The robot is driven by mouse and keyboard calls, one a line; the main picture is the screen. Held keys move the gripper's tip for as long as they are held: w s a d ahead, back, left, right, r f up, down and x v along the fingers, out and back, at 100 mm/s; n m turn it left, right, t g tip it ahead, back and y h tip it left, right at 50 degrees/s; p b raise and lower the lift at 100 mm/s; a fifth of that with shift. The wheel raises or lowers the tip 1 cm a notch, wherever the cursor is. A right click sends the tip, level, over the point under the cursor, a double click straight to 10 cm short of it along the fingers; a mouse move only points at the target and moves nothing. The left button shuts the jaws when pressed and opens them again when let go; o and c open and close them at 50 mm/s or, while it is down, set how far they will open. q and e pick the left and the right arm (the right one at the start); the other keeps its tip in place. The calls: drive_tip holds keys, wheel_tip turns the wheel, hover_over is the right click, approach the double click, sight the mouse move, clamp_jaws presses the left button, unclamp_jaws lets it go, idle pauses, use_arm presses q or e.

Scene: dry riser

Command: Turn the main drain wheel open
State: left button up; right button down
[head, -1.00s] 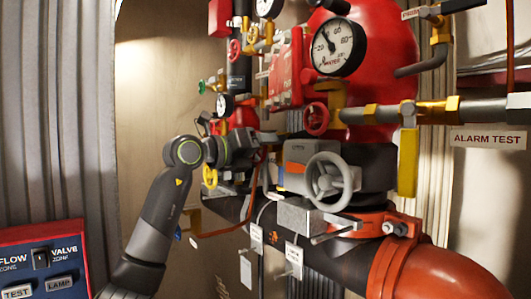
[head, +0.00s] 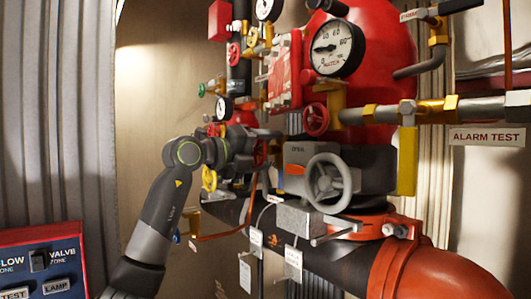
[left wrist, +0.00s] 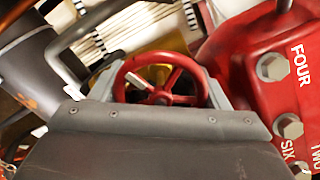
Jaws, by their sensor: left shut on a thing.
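A red handwheel with spokes (left wrist: 176,78) fills the middle of the left wrist view, with a yellow part behind its hub. My left gripper (left wrist: 162,82) is shut on this wheel, with one grey finger at each side of its rim. In the head view my left gripper (head: 262,146) reaches in from the left to the piping below the small gauge. The wheel is mostly hidden behind the gripper there. No label on the wheel is readable. My right gripper is not in view.
A red casting (left wrist: 272,85) with bolts stands close to the right of the gripper. A grey handwheel (head: 332,182), a red valve wheel (head: 316,120) and a water gauge (head: 334,50) lie to the right. A control panel (head: 42,262) is at lower left.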

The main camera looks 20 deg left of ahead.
use_arm(q)
drive_tip(key=shift+f, duration=0.15)
drive_tip(key=o, duration=1)
drive_tip(key=shift+s+a+b, duration=0.35)
drive_tip(key=shift+s+b, duration=0.05)
drive_tip(key=shift+s, duration=0.05)
drive_tip(key=shift+b+v, duration=3.05)
drive_tip(key=shift+v, duration=5.1)
